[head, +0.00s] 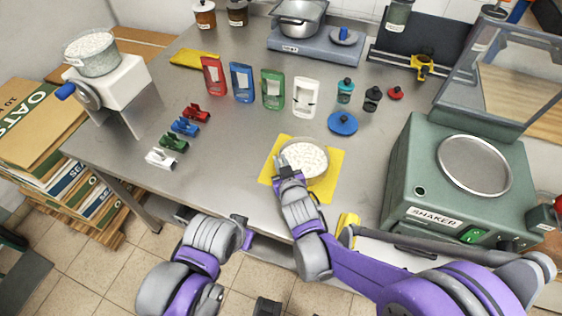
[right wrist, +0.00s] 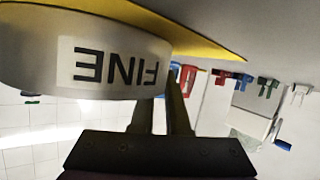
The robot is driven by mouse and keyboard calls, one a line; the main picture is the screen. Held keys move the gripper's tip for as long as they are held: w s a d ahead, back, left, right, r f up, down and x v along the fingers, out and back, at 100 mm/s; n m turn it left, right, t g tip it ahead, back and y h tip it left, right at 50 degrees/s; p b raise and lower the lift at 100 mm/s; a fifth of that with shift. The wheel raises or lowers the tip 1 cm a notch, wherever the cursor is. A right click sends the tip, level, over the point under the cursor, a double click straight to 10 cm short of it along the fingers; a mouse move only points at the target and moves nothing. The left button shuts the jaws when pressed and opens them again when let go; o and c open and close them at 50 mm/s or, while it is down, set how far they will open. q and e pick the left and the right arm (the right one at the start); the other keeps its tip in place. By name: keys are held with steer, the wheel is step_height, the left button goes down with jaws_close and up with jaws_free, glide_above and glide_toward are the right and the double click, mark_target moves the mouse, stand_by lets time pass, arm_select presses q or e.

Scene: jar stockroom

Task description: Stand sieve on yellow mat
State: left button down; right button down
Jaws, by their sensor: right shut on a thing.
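The sieve (head: 304,158) is a round pale drum full of white grains, lying level over the yellow mat (head: 335,182). In the right wrist view the sieve (right wrist: 65,68) shows upside down with the label FINE, its base close against the yellow mat (right wrist: 205,42). I cannot tell whether it touches. My right gripper (head: 284,165) is shut on the sieve's wall at its near left side. Its fingers (right wrist: 167,112) also show in the right wrist view, partly hidden behind the sieve. My left gripper (head: 243,228) is off the table's front edge, apart from the sieve; its jaws are unclear.
The green shaker (head: 405,180) stands right of the mat. A blue lid (head: 342,123) lies behind it. Several coloured pouches (head: 272,90) and clips (head: 184,127) stand farther back and left. The steel table (head: 225,150) is clear left of the mat.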

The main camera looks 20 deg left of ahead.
steer(key=c, duration=0.9)
jaws_free()
steer(key=shift+r, duration=0.15)
steer(key=p+v, duration=0.1)
steer(key=v, duration=1.1)
steer(key=shift+s+d, duration=0.1)
